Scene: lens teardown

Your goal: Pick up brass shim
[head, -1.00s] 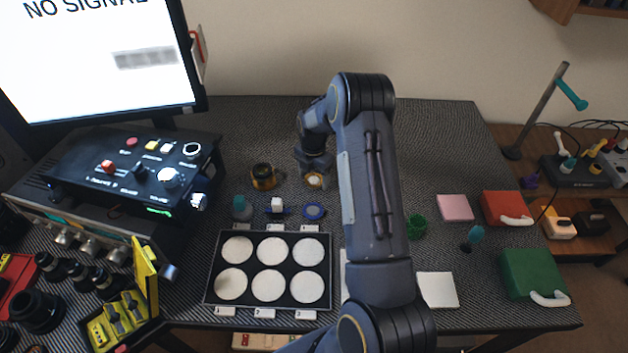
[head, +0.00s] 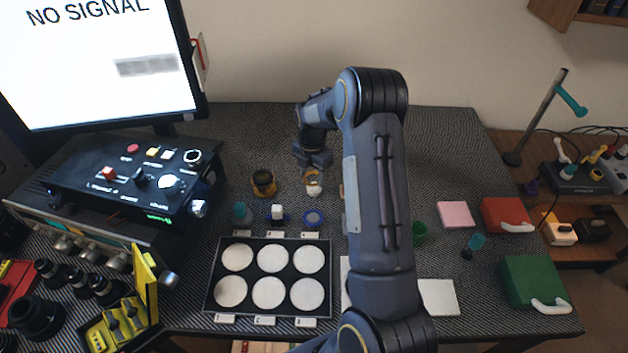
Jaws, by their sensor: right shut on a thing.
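My right gripper (head: 313,176) reaches in over the back middle of the mat, partly hidden by its own wrist. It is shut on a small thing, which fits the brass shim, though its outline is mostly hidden. Brass colour and a pale round spot (head: 313,189) show at the fingertips. A dark, brass-coloured ring-shaped part (head: 263,184) stands just left of the gripper, apart from it. My left gripper is not in view.
A black tray with several white round pads (head: 326,277) lies in front, with small teal, white and blue parts (head: 277,212) behind it. A black control box (head: 130,178) stands left. A green cup (head: 419,235), pink pad (head: 455,214), red box (head: 506,214) and green box (head: 531,279) are right.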

